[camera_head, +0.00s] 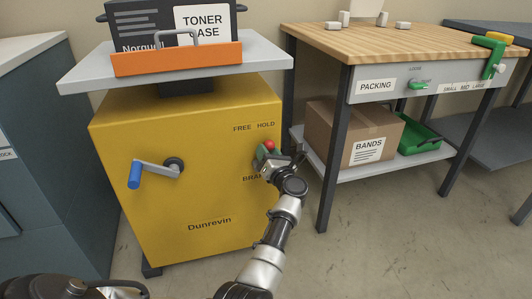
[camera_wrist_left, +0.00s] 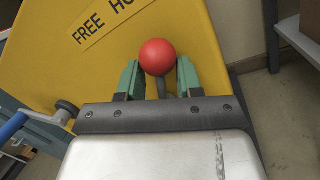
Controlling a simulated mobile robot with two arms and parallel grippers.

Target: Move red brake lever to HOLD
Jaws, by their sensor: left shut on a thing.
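The red ball knob of the brake lever (camera_head: 269,145) shows on the right part of the front of the yellow cabinet (camera_head: 215,195), below the FREE and HOLD labels. In the head view the knob looks nearer to HOLD than to FREE. I cannot tell its exact setting. My left gripper (camera_head: 266,153) is at the lever, with the BRAKE label partly hidden behind it. In the left wrist view the red knob (camera_wrist_left: 157,57) sits just past the green fingertips (camera_wrist_left: 159,80), with the grey lever stem between them. The gripper is shut on the lever. My right gripper is not in view.
A crank with a blue handle (camera_head: 135,174) sticks out from the cabinet front, left of the lever. An orange tray (camera_head: 176,60) with a toner case rests on the cabinet's top shelf. A packing bench (camera_head: 400,42) stands to the right, with open floor in front.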

